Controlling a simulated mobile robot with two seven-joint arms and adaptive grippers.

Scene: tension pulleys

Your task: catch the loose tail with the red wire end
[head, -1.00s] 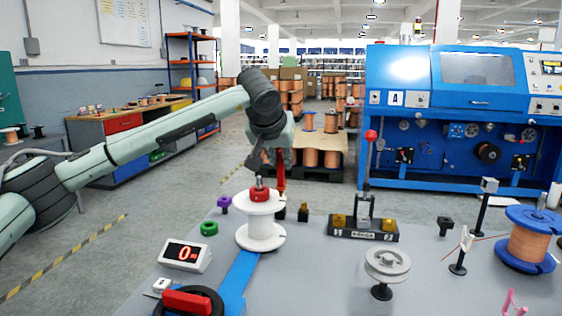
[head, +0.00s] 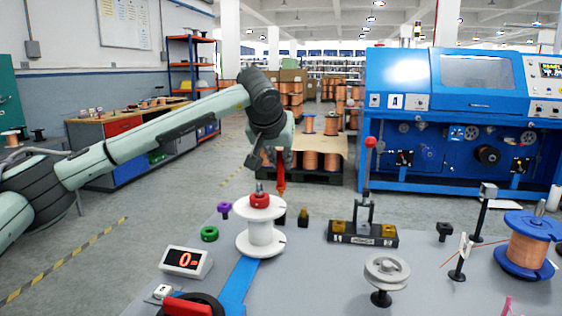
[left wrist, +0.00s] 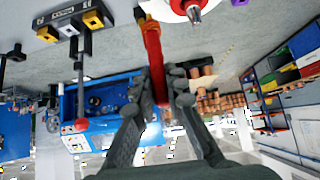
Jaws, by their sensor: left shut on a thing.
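My left gripper (head: 277,158) is shut on a slim red piece (head: 281,178), which I take to be the red wire end. The piece hangs down behind the white spool's red top. In the left wrist view the red piece (left wrist: 153,55) passes between the gripper's fingers (left wrist: 165,95) and reaches away from them toward the bench. A copper spool with blue flanges (head: 527,250) stands at the right. A thin copper-coloured tail (head: 489,243) runs left from it toward a small flagged post (head: 460,257), far from my left gripper. The tail's free end is unclear. My right gripper is not seen.
The white spool (head: 261,238) with its red cap stands close to the red piece. A black fixture with yellow blocks (head: 362,238), a grey pulley (head: 386,272) and a post (head: 483,212) stand between there and the copper spool.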

